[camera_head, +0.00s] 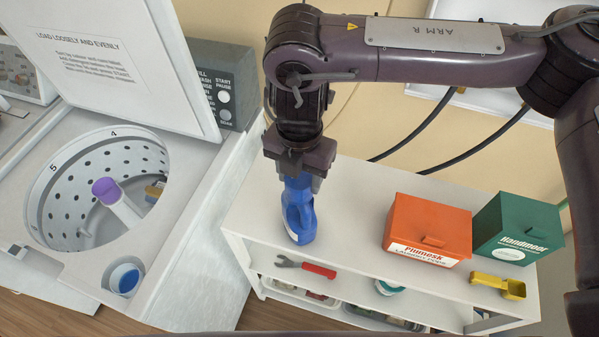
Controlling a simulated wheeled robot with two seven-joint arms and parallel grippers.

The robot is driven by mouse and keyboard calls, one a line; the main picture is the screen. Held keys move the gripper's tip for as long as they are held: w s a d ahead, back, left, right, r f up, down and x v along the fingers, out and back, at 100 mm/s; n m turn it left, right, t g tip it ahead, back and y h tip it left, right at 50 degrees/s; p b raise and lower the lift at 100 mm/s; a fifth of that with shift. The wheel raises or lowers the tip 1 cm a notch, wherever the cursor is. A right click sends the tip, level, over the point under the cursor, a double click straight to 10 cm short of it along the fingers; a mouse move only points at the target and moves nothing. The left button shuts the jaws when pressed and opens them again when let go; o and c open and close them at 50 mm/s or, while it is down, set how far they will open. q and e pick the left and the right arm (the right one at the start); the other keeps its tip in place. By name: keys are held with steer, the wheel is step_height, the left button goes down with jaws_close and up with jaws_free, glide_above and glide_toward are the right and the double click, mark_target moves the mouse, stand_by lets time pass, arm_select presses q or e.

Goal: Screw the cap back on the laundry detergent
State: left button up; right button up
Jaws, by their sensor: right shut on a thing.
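The blue laundry detergent bottle (300,222) stands upright on the top of the white shelf unit, near its left end. My right gripper (295,176) points straight down over the bottle's top and is shut at the cap's place there. The cap and the bottle's neck are hidden by the gripper, so I cannot tell how the cap sits on the neck. My left gripper is not in view.
An orange box (428,222) and a green box (517,222) stand right of the bottle, with a yellow scoop (498,285) in front. The open washer (190,215) is at left. Shelf top between bottle and orange box is clear.

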steer(key=o, duration=1)
step_height(320, 180, up, 8)
steer(key=shift+f+b, duration=0.1)
steer(key=shift+b, duration=0.55)
